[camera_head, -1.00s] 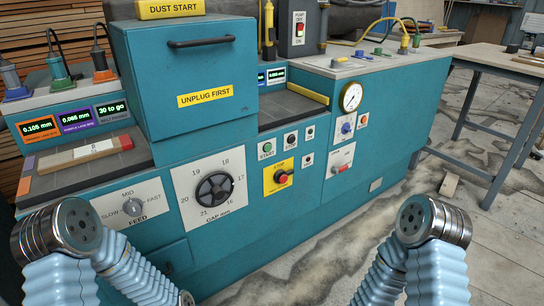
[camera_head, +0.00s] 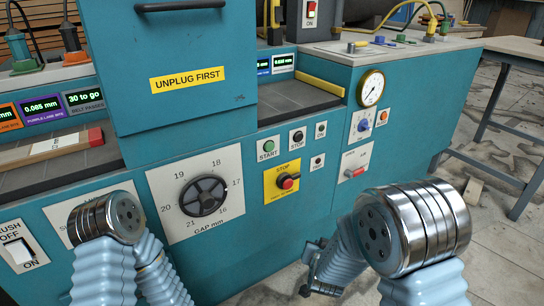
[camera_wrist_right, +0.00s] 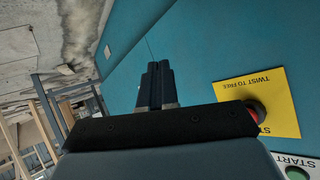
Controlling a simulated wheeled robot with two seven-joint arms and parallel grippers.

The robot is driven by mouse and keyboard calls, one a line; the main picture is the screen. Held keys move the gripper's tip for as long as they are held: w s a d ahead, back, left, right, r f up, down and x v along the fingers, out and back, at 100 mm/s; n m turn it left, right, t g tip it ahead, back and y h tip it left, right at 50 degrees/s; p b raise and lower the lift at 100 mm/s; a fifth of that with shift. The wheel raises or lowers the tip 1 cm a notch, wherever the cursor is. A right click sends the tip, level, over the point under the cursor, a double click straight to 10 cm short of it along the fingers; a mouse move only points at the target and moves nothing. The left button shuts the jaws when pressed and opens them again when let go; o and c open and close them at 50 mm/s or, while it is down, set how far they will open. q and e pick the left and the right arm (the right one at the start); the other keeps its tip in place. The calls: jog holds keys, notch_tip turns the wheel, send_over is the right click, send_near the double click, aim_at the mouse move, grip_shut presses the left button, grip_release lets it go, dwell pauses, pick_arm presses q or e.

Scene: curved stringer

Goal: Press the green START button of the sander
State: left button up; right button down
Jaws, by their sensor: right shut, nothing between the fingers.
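The green START button (camera_head: 268,146) is on a small white plate on the teal front of the sander (camera_head: 330,85), above the yellow STOP plate (camera_head: 270,190) with its red knob (camera_head: 288,181). In the right wrist view the START button (camera_wrist_right: 297,173) shows at the bottom right corner, partly cut off. My right gripper (camera_head: 305,290) is small and dark in the head view, low in front of the machine and below the buttons. In the right wrist view its fingers (camera_wrist_right: 155,70) are shut and empty, apart from the button. My left gripper is outside the view.
A black STOP button (camera_head: 297,136) and two small buttons sit beside START. The gap dial (camera_head: 203,196) is to the left, a gauge (camera_head: 371,88) and a red switch (camera_head: 355,172) to the right. A table (camera_head: 515,100) stands at right.

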aim_at(270, 147)
pick_arm(q)
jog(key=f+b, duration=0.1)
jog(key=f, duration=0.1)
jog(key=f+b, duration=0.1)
jog(key=b, duration=0.1)
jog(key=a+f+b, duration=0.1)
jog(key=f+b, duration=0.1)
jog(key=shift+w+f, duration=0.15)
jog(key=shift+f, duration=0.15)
pick_arm(e)
jog(key=a+r+m+t+h, duration=0.1)
jog(key=a+r+m+t, duration=0.1)
jog(key=r, duration=1)
jog(key=a+r+m+t+h, duration=0.1)
jog(key=a+r+m+t, duration=0.2)
jog(key=r, duration=1)
jog(key=a+t, duration=0.2)
jog(key=t, duration=0.1)
jog(key=shift+w+a+r+m, duration=0.2)
jog(key=shift+w+r+m, duration=0.1)
jog(key=shift+w, duration=0.1)
jog(key=shift+a+f, duration=0.1)
